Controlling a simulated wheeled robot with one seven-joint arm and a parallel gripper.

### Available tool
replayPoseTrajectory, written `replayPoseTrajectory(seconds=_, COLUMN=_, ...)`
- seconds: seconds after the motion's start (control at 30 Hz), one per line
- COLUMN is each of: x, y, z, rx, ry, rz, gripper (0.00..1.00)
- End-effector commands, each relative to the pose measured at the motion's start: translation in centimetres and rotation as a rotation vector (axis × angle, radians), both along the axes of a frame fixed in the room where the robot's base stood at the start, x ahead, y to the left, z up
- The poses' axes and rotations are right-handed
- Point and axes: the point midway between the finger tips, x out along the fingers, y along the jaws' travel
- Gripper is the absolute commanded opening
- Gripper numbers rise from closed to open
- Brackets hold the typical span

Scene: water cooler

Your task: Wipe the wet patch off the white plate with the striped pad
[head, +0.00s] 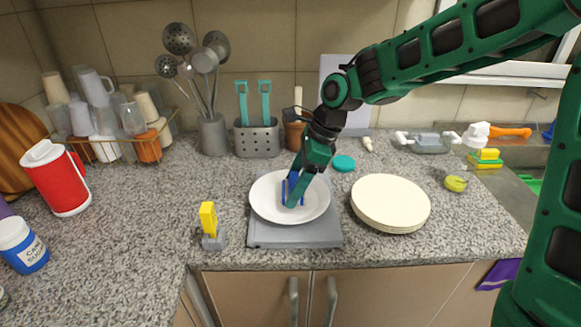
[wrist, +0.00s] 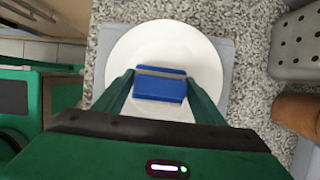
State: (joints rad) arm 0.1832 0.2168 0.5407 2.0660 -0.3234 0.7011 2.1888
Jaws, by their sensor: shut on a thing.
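The white plate (head: 262,205) lies on a grey flat base on the counter and also fills the middle of the wrist view (wrist: 208,52). My gripper (head: 294,190) points down over the plate, its green fingers shut on a blue pad with a grey-brown stripe, the striped pad (wrist: 160,90). The pad also shows between the fingers in the head view (head: 285,188). It is over the middle of the plate; I cannot tell whether it touches the surface. No wet patch can be made out; the pad and fingers hide part of the plate.
A stack of cream plates (head: 390,200) stands close to the right. A yellow-topped item in a grey holder (head: 213,240) stands left near the front edge. A grey utensil caddy (head: 257,140) and a teal disc (head: 343,163) are behind.

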Motion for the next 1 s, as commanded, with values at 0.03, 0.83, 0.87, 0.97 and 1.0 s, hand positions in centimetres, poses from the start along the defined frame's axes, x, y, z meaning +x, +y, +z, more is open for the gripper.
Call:
replayPoseTrajectory(seconds=0.03, x=-0.3, y=0.5, z=0.5, rx=0.001, ry=-0.002, rz=0.011, gripper=0.43)
replayPoseTrajectory(seconds=0.83, x=-0.5, y=1.2, z=6.1, rx=0.001, ry=-0.001, rz=0.021, gripper=0.43)
replayPoseTrajectory(seconds=0.87, x=-0.5, y=1.2, z=6.1, rx=0.001, ry=-0.001, rz=0.021, gripper=0.43)
replayPoseTrajectory(seconds=0.97, x=-0.5, y=1.2, z=6.1, rx=0.001, ry=-0.001, rz=0.021, gripper=0.43)
replayPoseTrajectory(seconds=1.0, x=-0.5, y=1.2, z=6.1, rx=0.001, ry=-0.001, rz=0.021, gripper=0.43)
